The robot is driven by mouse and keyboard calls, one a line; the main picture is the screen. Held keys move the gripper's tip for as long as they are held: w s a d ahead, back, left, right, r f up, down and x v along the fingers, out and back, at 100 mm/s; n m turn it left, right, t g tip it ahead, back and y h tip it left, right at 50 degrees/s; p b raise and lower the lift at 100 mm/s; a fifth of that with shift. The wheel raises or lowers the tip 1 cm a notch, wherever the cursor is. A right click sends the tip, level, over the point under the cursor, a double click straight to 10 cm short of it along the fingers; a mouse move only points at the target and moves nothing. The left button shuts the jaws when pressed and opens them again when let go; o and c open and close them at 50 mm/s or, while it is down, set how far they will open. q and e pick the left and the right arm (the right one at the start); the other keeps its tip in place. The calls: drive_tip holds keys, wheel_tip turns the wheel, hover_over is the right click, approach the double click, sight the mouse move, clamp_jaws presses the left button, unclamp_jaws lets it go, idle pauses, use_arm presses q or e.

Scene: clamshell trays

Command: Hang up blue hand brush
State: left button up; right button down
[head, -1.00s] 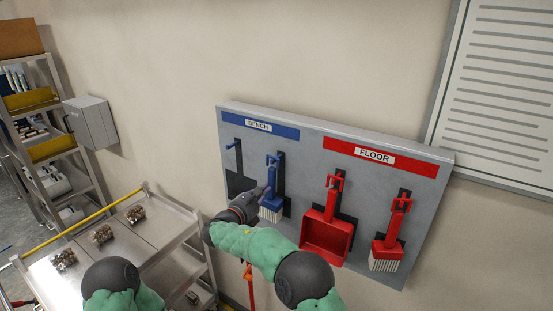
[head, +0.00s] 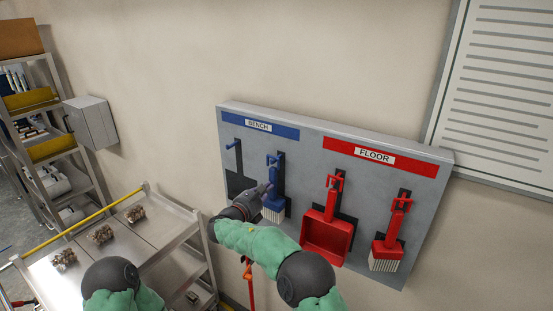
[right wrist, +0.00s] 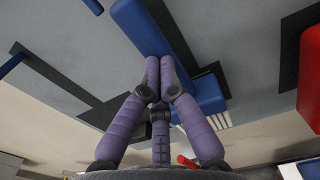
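The blue hand brush (head: 275,201) is upright against its dark outline under the BENCH label, bristles down. Its handle top is at a blue hook (head: 273,159); the exact fit of hook and handle is too small to tell. My right gripper (head: 265,188) is beside the brush, at its left. In the right wrist view, the gripper's fingertips (right wrist: 159,62) are together in front of the blue brush (right wrist: 152,28), with no part of it visibly between them. Touching or just apart cannot be told. My left gripper is out of view.
A second blue hook (head: 236,143) at the left is empty above a dark outline. A red dustpan (head: 327,238) and red brush (head: 387,249) hang at the right under FLOOR. A metal cart (head: 150,235) stands below left; a wall box (head: 90,122) is beyond it.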

drive_tip(key=shift+w+d, duration=0.25)
drive_tip(key=shift+w, duration=0.15)
drive_tip(key=shift+b+v, duration=0.35)
drive_tip(key=shift+v, duration=0.75)
idle(2.2)
drive_tip(key=b+v, duration=0.1)
drive_tip(key=v, duration=0.5)
drive_tip(key=shift+s+a, duration=0.25)
drive_tip(key=shift+s, duration=0.1)
idle(0.4)
